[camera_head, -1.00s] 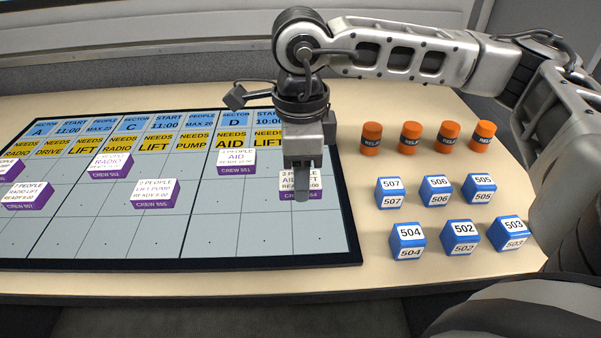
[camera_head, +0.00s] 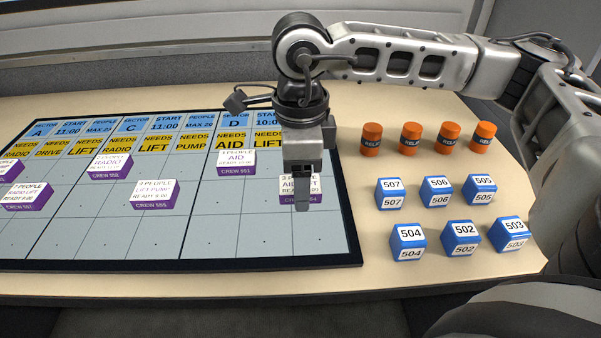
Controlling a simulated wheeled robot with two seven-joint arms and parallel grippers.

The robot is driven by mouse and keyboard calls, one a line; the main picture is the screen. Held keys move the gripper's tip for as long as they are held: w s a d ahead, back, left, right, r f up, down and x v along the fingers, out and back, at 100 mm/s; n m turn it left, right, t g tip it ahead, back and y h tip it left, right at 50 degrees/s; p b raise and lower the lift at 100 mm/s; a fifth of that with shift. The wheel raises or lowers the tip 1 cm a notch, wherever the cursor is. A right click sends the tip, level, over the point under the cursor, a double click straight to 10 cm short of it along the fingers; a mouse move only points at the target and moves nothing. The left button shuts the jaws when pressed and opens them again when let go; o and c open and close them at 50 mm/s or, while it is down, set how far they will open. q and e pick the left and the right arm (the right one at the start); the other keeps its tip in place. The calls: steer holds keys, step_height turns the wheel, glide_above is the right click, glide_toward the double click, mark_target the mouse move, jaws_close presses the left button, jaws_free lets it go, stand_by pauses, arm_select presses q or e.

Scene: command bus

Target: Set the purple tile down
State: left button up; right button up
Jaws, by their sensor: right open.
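A purple tile with a white top (camera_head: 315,190), reading AID LIFT, lies on the grey board (camera_head: 215,225) in the sector D columns, below the yellow LIFT cell. My right gripper (camera_head: 302,205) is open and points straight down at this tile, its fingers hiding the tile's middle. Whether the fingers touch the tile I cannot tell. Another purple tile, crew 551 (camera_head: 236,163), lies up and left of it, under the AID cell. My left gripper is not in view.
More purple tiles lie on the board: crew 552 (camera_head: 110,167), crew 555 (camera_head: 156,194) and others at the left edge. Orange relay cylinders (camera_head: 410,138) and blue numbered cubes (camera_head: 408,241) stand right of the board. The board's lower rows are empty.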

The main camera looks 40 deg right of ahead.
arm_select(q)
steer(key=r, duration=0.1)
steer(key=p, duration=0.1)
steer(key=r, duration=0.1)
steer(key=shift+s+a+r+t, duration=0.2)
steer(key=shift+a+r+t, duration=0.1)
arm_select(e)
step_height(320, 180, up, 12)
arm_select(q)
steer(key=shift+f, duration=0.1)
arm_select(e)
steer(key=shift+r, duration=0.1)
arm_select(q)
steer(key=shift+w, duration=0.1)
